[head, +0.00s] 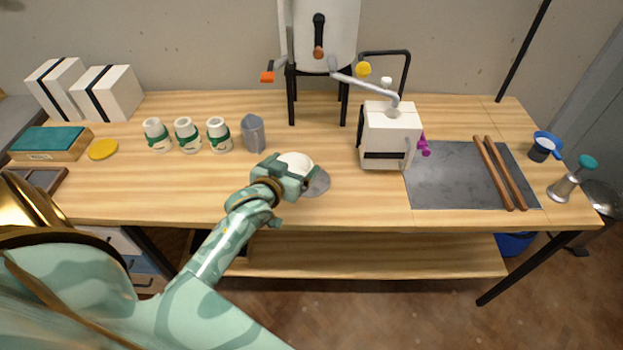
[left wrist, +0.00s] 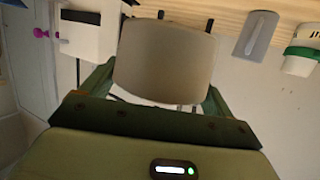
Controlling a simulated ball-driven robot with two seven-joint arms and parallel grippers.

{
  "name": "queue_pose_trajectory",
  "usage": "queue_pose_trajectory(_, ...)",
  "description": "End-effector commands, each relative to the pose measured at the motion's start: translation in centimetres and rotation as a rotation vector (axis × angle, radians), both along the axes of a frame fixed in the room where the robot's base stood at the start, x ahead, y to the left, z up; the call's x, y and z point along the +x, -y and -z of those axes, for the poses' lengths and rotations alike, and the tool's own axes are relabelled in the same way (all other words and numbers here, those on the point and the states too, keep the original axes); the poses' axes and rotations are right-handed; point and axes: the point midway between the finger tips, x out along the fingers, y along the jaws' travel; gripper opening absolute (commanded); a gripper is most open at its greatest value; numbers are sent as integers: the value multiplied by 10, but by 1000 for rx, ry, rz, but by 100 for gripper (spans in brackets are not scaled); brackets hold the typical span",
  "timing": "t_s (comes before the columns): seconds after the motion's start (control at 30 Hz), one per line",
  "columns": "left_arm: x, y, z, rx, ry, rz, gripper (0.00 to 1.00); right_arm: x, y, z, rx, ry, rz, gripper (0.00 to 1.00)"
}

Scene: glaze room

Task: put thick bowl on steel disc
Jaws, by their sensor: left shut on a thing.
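The thick bowl (head: 296,161) is pale and whitish, held in my left gripper (head: 288,174) over the middle of the table. In the left wrist view the bowl (left wrist: 163,65) fills the space between the two green fingers of the gripper (left wrist: 155,95), which is shut on it. The steel disc (head: 319,184) is a grey round plate on the table, partly hidden behind the gripper and bowl. The bowl appears to be above or beside the disc; I cannot tell whether it touches. My right gripper is not in view.
A white boxy machine (head: 389,136) stands to the right, beside a dark slab (head: 450,178) with two wooden rods (head: 499,173). The table front (head: 400,205) is clear.

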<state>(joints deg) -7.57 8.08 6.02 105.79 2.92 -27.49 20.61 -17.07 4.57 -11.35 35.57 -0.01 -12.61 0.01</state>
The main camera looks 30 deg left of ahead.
Motion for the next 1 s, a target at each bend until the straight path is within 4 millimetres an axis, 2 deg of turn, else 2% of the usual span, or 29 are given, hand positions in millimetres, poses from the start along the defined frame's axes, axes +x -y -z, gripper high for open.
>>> queue_pose_trajectory(0.03, 17, 1, 11, -1, 2, 0, 56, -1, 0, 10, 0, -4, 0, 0)
queue_pose_trajectory(0.07, 25, 1, 15, 0, 2, 0, 56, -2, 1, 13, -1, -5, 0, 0)
queue_pose_trajectory(0.1, 31, 2, 28, 0, -2, -1, 56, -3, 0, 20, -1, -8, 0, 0)
queue_pose_trajectory(0.2, 47, 3, 46, 0, -1, 0, 56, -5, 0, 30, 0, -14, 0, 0)
queue_pose_trajectory(0.3, 56, 4, 56, 0, 0, 1, 56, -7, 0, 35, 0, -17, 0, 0)
queue_pose_trajectory(0.47, 64, 4, 62, 0, 2, 1, 56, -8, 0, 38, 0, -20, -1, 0)
queue_pose_trajectory(0.57, 70, 5, 76, 0, -1, 1, 56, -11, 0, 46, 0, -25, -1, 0)
queue_pose_trajectory(0.7, 68, 5, 99, -1, -2, 1, 56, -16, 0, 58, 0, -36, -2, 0)
queue_pose_trajectory(1.0, 68, 5, 98, 0, 1, 1, 56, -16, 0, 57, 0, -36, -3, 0)
